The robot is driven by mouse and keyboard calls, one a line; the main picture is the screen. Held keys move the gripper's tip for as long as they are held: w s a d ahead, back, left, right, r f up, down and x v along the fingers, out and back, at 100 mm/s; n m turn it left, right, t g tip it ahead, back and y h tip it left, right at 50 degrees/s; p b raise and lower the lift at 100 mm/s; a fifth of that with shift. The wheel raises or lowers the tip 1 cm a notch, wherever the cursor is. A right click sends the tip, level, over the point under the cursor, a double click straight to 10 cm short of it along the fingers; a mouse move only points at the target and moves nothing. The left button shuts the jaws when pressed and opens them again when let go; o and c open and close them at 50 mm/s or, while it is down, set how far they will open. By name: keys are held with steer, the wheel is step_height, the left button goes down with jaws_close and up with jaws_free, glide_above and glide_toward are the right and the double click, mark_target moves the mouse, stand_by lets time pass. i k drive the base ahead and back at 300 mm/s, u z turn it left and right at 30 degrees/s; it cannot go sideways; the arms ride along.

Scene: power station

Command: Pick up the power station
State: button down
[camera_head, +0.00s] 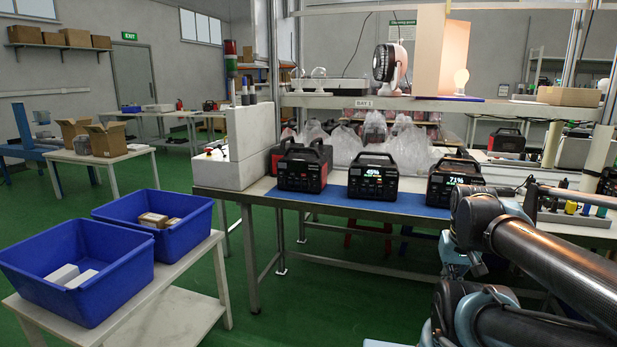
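Three boxy power stations with top handles stand upright in a row on the workbench (222,184). The left power station (300,174) is black with red sides, and its display looks dark. The middle power station (373,182) is black with a lit display that seems to read 45%. The right power station (446,188) is black with a lit display reading 71%, and my arm partly covers its lower right. My arm's dark links fill the lower right of the head view, in front of the bench. My gripper cannot be made out.
A blue mat (340,205) lies under the row. Clear plastic bags (345,145) sit behind it, beneath a shelf (330,101) holding a fan (389,63). Two blue bins (85,288) stand on a side table at lower left. Green floor (170,205) is open between the tables.

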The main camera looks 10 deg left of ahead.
mark_target(298, 167)
steer(key=u, duration=0.55)
steer(key=i, duration=0.85)
